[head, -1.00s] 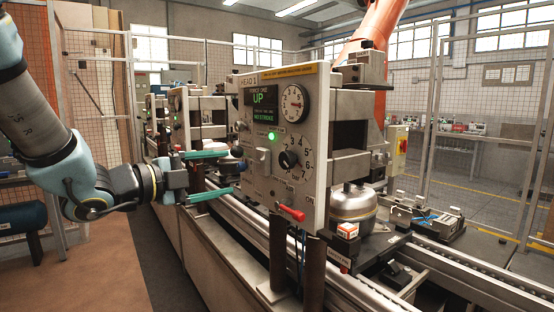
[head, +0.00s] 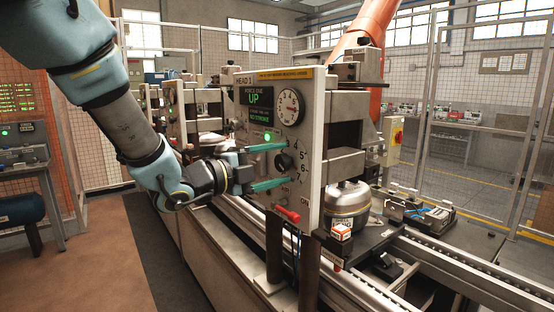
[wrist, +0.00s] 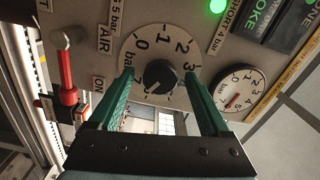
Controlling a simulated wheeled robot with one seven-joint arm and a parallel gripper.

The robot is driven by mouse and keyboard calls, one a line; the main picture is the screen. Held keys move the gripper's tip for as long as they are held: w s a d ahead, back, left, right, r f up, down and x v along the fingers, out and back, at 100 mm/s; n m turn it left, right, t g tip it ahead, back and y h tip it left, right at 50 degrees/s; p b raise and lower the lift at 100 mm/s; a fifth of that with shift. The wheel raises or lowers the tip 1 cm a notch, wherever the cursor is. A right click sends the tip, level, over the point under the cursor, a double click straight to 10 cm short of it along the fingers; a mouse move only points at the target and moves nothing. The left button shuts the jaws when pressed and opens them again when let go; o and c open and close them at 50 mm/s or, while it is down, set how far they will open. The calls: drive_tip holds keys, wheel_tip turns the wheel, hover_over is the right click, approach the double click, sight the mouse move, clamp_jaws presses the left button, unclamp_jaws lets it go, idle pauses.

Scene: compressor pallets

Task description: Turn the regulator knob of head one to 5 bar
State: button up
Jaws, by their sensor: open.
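The panel of head one (head: 312,150) faces left in the head view, labelled HEAD 1. Its black regulator knob (head: 283,161) sits on a numbered dial. My gripper (head: 268,165) has green fingers and is open. Its fingertips stand on either side of the knob, with gaps showing in the wrist view. The knob's pointer setting is unclear. A round gauge (head: 291,106) with a red needle is above.
A red lever (head: 288,214) sticks out below the knob; it also shows in the wrist view (wrist: 67,85). A green lamp (head: 268,136) is lit above the knob, and the display (head: 262,97) reads UP. A steel compressor (head: 347,205) stands behind the panel on the conveyor.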

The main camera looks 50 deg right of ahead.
clamp_jaws()
idle(0.8)
